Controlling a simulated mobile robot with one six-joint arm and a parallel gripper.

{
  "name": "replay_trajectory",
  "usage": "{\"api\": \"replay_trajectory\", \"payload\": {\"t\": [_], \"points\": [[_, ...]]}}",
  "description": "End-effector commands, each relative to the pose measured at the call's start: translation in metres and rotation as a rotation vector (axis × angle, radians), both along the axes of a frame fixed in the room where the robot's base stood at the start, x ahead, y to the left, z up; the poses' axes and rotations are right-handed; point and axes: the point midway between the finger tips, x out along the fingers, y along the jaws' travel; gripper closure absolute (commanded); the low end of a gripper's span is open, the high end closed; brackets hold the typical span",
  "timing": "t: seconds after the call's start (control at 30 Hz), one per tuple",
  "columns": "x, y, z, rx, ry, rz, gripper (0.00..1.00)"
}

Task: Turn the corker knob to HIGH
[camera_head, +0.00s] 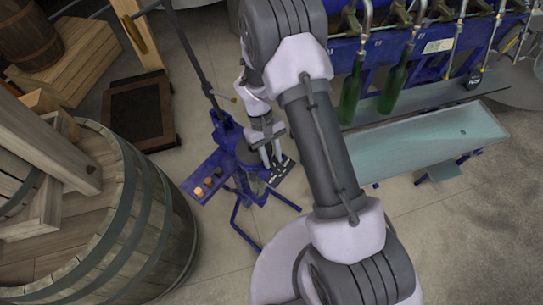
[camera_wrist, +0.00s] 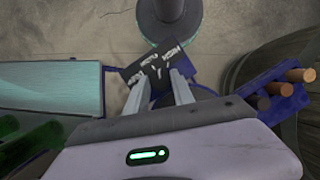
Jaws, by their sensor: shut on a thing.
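The blue corker (camera_head: 226,134) stands on the floor left of my arm, on splayed blue legs. A dark label plate (camera_wrist: 150,62) with white lettering shows in the wrist view just beyond my fingertips; it also shows in the head view (camera_head: 281,171). The lettering is too small and tilted to read surely. My gripper (camera_head: 270,160) is at the plate, and its fingers (camera_wrist: 159,80) are shut on the corker knob. The knob is mostly hidden by the fingers, and I cannot tell which setting it points at.
A blue tray with several corks (camera_head: 207,184) juts from the corker's left side. A big wooden barrel (camera_head: 150,200) stands at left. A blue bottling bench with green bottles (camera_head: 351,92) and a pale trough (camera_head: 430,140) is at right. Bare floor lies between.

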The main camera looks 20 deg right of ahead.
Motion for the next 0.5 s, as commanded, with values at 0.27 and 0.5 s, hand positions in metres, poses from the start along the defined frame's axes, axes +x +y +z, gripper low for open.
{"api": "replay_trajectory", "payload": {"t": [0.27,0.5], "points": [[0.0001,-0.0008,-0.0003,0.000,0.000,-0.069,1.00],[0.0000,-0.0008,-0.0002,0.000,0.001,-0.079,1.00]]}}
